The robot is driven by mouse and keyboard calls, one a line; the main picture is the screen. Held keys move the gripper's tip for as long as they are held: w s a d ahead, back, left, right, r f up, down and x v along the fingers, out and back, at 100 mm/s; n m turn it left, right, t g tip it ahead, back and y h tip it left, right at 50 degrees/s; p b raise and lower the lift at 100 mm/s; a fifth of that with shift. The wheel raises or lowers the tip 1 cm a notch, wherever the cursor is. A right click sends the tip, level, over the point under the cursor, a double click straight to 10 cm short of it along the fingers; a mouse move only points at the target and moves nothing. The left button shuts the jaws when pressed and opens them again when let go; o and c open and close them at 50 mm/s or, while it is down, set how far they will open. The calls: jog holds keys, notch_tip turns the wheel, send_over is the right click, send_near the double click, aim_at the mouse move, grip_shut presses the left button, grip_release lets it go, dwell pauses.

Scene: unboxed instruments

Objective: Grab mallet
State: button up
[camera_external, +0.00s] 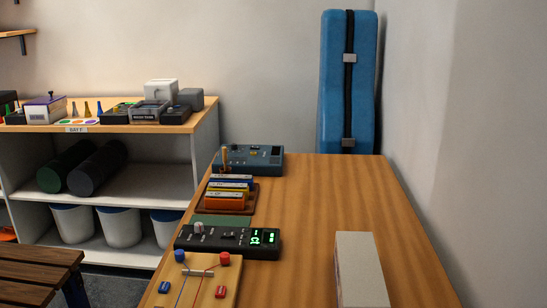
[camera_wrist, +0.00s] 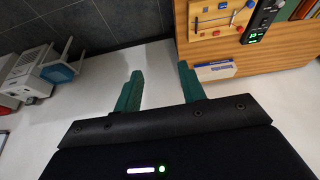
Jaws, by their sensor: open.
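I cannot pick out a mallet with certainty in either view. In the external view, a small tan upright piece (camera_external: 225,158) stands by the blue-grey device at the table's far left; I cannot tell whether it is part of a mallet. Chime-like blocks in blue, yellow and orange (camera_external: 228,192) sit on a brown tray in front of it. My gripper (camera_wrist: 160,70) shows only in the wrist view. Its two teal fingers are apart with nothing between them, over pale floor left of the wooden table.
The wooden table (camera_external: 320,200) also carries a black device with a green display (camera_external: 228,240), a wooden board with red and blue knobs (camera_external: 200,275) and a pale box (camera_external: 360,270). A blue case (camera_external: 347,85) stands behind. The table's middle is clear. Shelves (camera_external: 130,185) stand left.

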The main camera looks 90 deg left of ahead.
jog(key=w+a+r+n+y, duration=0.1)
jog(key=w+a+r, duration=0.1)
jog(key=w+a, duration=0.6)
jog(key=w+a+r+n, duration=0.1)
jog(key=w+a+r, duration=0.1)
jog(key=w+a, duration=0.65)
jog(key=w+a+f+n, duration=0.1)
jog(key=w+a+f, duration=0.1)
jog(key=w+a, duration=0.75)
jog(key=w+a+f+n, duration=0.1)
jog(key=a+f, duration=0.2)
jog(key=a, duration=0.5)
jog(key=w+a+f+n+y, duration=0.1)
jog(key=w+a+f, duration=0.1)
jog(key=a, duration=0.5)
jog(key=w+a+f, duration=0.1)
jog(key=a+f, duration=0.2)
jog(key=a, duration=0.5)
jog(key=n+y, duration=0.2)
jog(key=n, duration=0.2)
send_near(225, 163)
jog(key=shift+w+a+r+x, duration=0.1)
jog(key=shift+a+r+x, duration=0.1)
jog(key=shift+x, duration=1.4)
jog(key=shift+w+a+r+x, duration=0.15)
jog(key=shift+a+x, duration=0.1)
jog(key=shift+x, duration=1.35)
jog(key=shift+w+a+r+x, duration=0.1)
jog(key=shift+a+x, duration=0.1)
jog(key=shift+x, duration=1.4)
